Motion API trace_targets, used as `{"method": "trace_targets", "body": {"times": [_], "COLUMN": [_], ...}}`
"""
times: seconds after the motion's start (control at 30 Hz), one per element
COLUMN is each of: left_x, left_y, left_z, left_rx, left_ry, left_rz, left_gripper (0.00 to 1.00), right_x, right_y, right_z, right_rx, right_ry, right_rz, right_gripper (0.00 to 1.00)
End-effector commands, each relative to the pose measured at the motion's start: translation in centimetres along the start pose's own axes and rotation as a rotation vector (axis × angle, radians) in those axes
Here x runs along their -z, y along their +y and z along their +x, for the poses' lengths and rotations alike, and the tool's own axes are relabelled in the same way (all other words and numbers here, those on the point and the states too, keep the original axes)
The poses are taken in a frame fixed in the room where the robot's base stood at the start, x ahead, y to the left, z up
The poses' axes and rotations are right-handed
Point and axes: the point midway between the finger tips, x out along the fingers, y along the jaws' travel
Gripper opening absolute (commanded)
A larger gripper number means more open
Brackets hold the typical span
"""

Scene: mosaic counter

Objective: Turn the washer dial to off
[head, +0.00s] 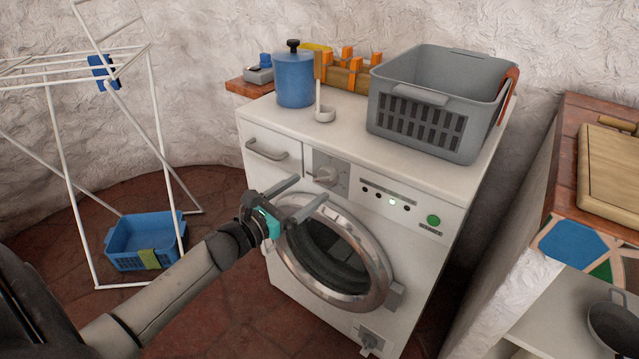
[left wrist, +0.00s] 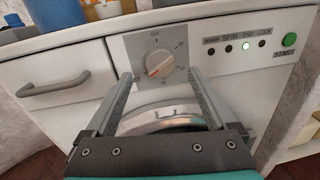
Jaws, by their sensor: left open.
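The white washer (head: 256,208) stands against the wall with its round door shut. Its dial (head: 326,176) is a light knob on a grey plate at the upper front, right of the drawer. In the left wrist view the dial (left wrist: 160,65) lies ahead, between and beyond my fingertips. "OFF" is printed at the plate's top; a small orange mark shows on the knob's lower left. My left gripper (head: 312,191) is open and empty in front of the panel, just below the dial, with no visible contact. The right gripper is not in view.
The drawer handle (head: 266,150) juts out left of the dial. Indicator lights, one lit, and a green start button (head: 433,220) lie right. A grey basket (head: 425,118) and blue canister (head: 294,79) stand on top. A drying rack (head: 68,180) stands left.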

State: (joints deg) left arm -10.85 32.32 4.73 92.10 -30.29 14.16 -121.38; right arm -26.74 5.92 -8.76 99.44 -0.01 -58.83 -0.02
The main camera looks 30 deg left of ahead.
Motion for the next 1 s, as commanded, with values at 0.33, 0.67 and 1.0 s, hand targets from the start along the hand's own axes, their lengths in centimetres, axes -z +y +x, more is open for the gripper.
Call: {"method": "trace_targets", "body": {"times": [0.33,0.67,1.0], "left_x": [0.0,0.0,0.0], "left_y": [0.0,0.0,0.0], "left_z": [4.2,5.1,5.1], "left_rx": [0.000,0.000,0.000], "left_ry": [-0.002,0.000,0.000], "left_rz": [-0.001,0.000,-0.001], "left_gripper": [0.90,0.90,0.69], "right_x": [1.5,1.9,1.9], "right_y": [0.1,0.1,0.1], "right_z": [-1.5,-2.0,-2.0], "right_rx": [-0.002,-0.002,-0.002], "right_ry": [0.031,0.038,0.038], "right_rz": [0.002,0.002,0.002], "right_gripper": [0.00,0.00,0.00]}}
